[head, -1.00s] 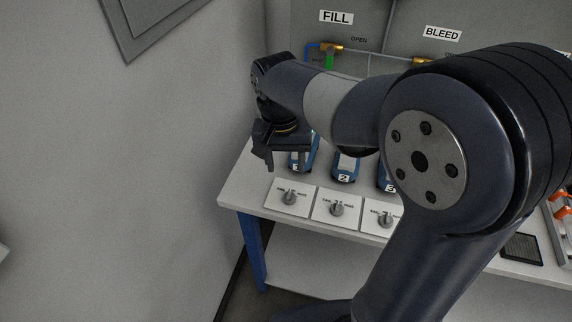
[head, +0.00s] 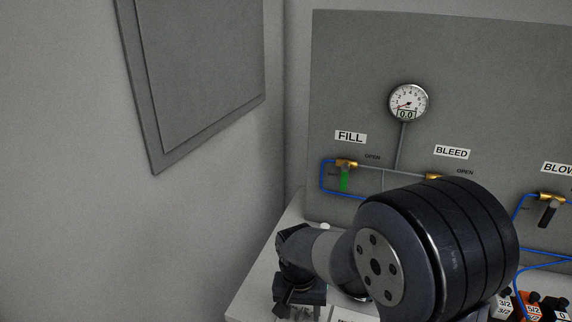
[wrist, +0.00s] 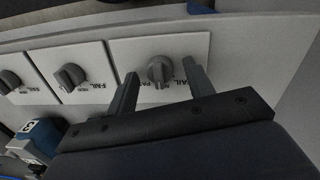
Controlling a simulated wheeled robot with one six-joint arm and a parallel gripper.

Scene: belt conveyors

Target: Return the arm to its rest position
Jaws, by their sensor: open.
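My arm reaches to the left over the bench in the head view, bent at the elbow. My gripper (head: 299,311) hangs at its end, low in the picture and partly cut off by the bottom edge. In the wrist view its two fingers (wrist: 161,76) are apart with nothing between them. Beyond the fingertips is a grey selector knob (wrist: 158,68) on a white plate marked FAIL and PASS. Whether the fingers touch the knob or plate I cannot tell.
More knob plates (wrist: 85,80) stand beside it, with a blue device (wrist: 38,136) nearby. In the head view, a grey panel (head: 470,90) carries a round gauge (head: 408,102) reading 0.0, a green-handled FILL valve (head: 344,178) and a BLOW valve (head: 548,211). A wall (head: 70,220) lies left.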

